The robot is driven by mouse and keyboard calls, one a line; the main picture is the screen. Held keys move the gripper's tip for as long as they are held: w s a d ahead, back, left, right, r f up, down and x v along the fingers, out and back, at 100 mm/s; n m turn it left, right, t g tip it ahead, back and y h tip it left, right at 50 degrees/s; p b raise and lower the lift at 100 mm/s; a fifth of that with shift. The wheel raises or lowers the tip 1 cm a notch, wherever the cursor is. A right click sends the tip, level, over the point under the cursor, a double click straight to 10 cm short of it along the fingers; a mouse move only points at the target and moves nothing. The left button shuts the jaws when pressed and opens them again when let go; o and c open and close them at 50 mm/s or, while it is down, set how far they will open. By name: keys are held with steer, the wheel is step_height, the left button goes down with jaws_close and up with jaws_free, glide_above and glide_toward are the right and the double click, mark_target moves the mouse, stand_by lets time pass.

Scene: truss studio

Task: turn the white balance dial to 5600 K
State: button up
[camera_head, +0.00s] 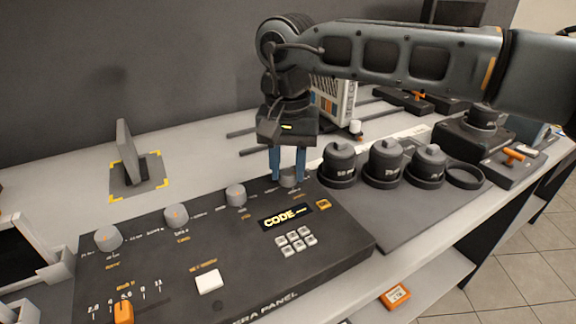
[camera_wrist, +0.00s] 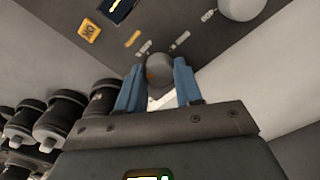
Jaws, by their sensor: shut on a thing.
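The dark camera panel (camera_head: 245,258) lies on the bench with a row of grey round dials along its back edge: a left dial (camera_head: 107,238), a second dial (camera_head: 176,215), a third dial (camera_head: 236,195) and a rightmost dial (camera_head: 289,180). My gripper (camera_head: 288,174) points down with its blue fingers on either side of the rightmost dial, shut on it. In the wrist view this dial (camera_wrist: 159,68) sits between the fingertips. The dial labels are too small to read, so I cannot tell which is white balance or its setting.
The panel also has a lit display (camera_head: 287,216) reading "CODE", several small buttons (camera_head: 295,241), a white button (camera_head: 208,281) and an orange slider (camera_head: 123,312). Several dark lenses (camera_head: 385,163) stand close to the right of my gripper. A tilted grey plate (camera_head: 126,150) stands at the back left.

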mark_target(288, 172)
steer(key=m, duration=1.2)
steer(key=shift+m, duration=0.4)
steer(key=m, duration=1.2)
steer(key=o, duration=1)
steer(key=shift+o, duration=0.2)
steer(key=shift+r, duration=3.95)
